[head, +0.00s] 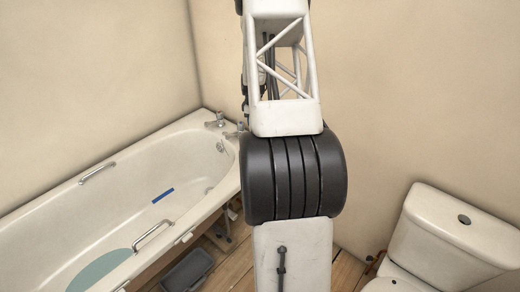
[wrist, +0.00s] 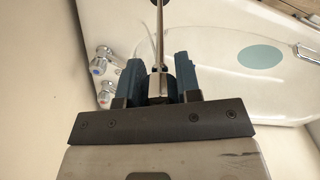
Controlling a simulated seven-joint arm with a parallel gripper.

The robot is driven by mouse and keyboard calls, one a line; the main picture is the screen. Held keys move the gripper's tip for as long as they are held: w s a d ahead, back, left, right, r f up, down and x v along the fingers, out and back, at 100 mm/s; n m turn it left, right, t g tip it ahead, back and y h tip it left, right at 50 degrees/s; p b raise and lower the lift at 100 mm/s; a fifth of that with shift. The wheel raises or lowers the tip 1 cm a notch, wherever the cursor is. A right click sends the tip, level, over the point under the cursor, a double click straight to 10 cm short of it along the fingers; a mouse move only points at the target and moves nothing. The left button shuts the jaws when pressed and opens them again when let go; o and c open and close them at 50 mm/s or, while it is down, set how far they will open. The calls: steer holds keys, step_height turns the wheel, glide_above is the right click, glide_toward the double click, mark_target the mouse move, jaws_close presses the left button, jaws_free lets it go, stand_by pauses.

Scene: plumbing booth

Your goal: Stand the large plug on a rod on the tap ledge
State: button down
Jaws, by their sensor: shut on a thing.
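My gripper (wrist: 158,72) has its two dark blue fingers closed around a thin metal rod (wrist: 159,35) in the wrist view. The rod runs from between the fingers to the top edge. A dark piece at its far end (wrist: 162,2) is cut off there, and I cannot tell its full shape. The white tap ledge of the bath (wrist: 92,25) shows to the left of the fingers, with two chrome taps (wrist: 103,60) on it. In the head view my arm hides the gripper and the rod; the taps (head: 217,120) stand at the bath's far end.
The white bath (head: 130,180) has metal grab handles (head: 153,236), a blue strip (head: 163,195) and a teal oval (head: 98,270) inside. A toilet (head: 440,240) stands at the right. A dark grey container (head: 187,271) is on the wooden floor beside the bath. Walls close the corner.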

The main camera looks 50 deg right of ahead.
steer(key=shift+s+d+r+m, duration=0.1)
steer(key=shift+s+d+m, duration=0.2)
steer(key=shift+s, duration=0.45)
steer(key=shift+s+d+r+m, duration=0.2)
steer(key=shift+s+m, duration=0.15)
steer(key=shift+s, duration=0.35)
steer(key=shift+s+d+r+m, duration=0.1)
steer(key=shift+s+d+m, duration=0.2)
steer(key=shift+s, duration=0.45)
steer(key=shift+w, duration=0.1)
steer(key=w+d+f, duration=0.1)
steer(key=w+d, duration=1)
steer(key=shift+d+f, duration=0.15)
steer(key=shift+f, duration=0.15)
steer(key=shift+f, duration=1.9)
steer(key=c, duration=0.8)
jaws_free()
